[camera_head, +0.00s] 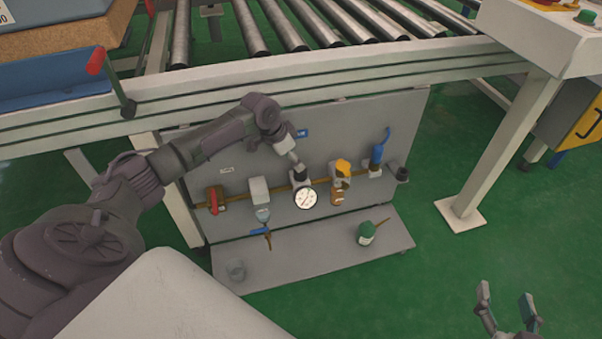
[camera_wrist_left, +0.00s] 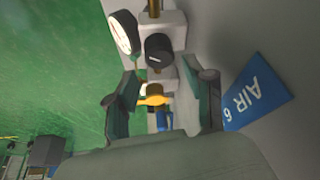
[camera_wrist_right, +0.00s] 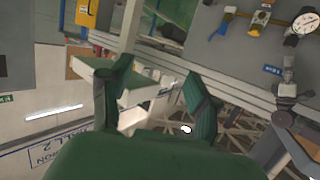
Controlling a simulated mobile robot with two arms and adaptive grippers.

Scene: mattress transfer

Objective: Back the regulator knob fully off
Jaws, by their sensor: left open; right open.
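The regulator's black knob (camera_wrist_left: 159,48) shows in the left wrist view just beyond the fingertips, beside the white-faced round gauge (camera_wrist_left: 123,33). In the head view the gauge (camera_head: 306,198) sits low on the grey panel, with the dark knob (camera_head: 299,174) just above it. My left gripper (camera_wrist_left: 160,70) is open, its fingers spread to either side of the line to the knob; I see no contact. In the head view my left gripper (camera_head: 296,160) is right over the knob and partly hides it. My right gripper (camera_head: 508,308) is open and empty, low at the right, far from the panel.
Along the brass pipe are a red-handled valve (camera_head: 215,200), a grey-bowled filter (camera_head: 260,195), a yellow-topped valve (camera_head: 342,168) and a blue lever (camera_head: 380,148). A green-capped bottle (camera_head: 366,233) and clear cup (camera_head: 235,269) stand on the shelf. The roller conveyor (camera_head: 330,75) overhangs.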

